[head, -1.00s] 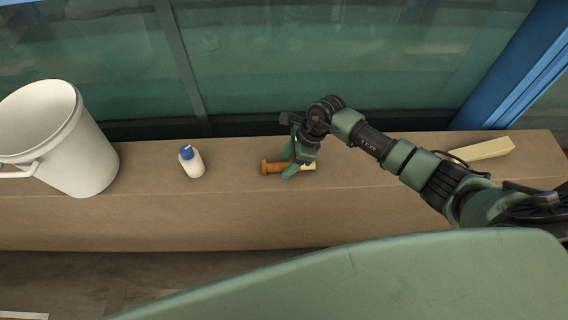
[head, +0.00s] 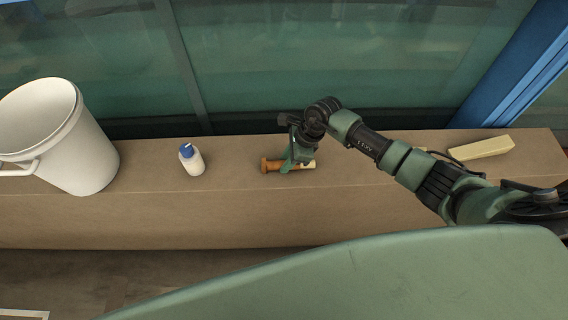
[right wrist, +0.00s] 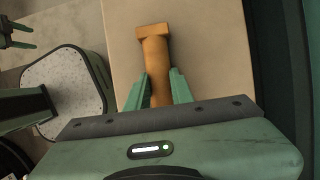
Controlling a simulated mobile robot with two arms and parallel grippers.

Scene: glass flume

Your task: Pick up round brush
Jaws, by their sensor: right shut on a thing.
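The round brush (head: 270,166) lies along the tan ledge, with an orange-brown handle and flared end to the left and a pale part to the right. My right gripper (head: 291,168) is shut around its middle from above. In the right wrist view the brush's handle (right wrist: 154,60) runs up from between the green fingers (right wrist: 160,90), its flared end at the top. The fingers and palm hide part of the brush. I cannot tell whether it is clear of the ledge. My left gripper (right wrist: 24,34) shows at the upper left there, fingers apart and empty.
A white bucket (head: 85,150) stands at the left of the ledge (head: 230,205). A white bottle with a blue cap (head: 191,160) stands between bucket and brush. A pale yellow block (head: 482,148) lies at the right. Glass panels (head: 320,60) rise behind.

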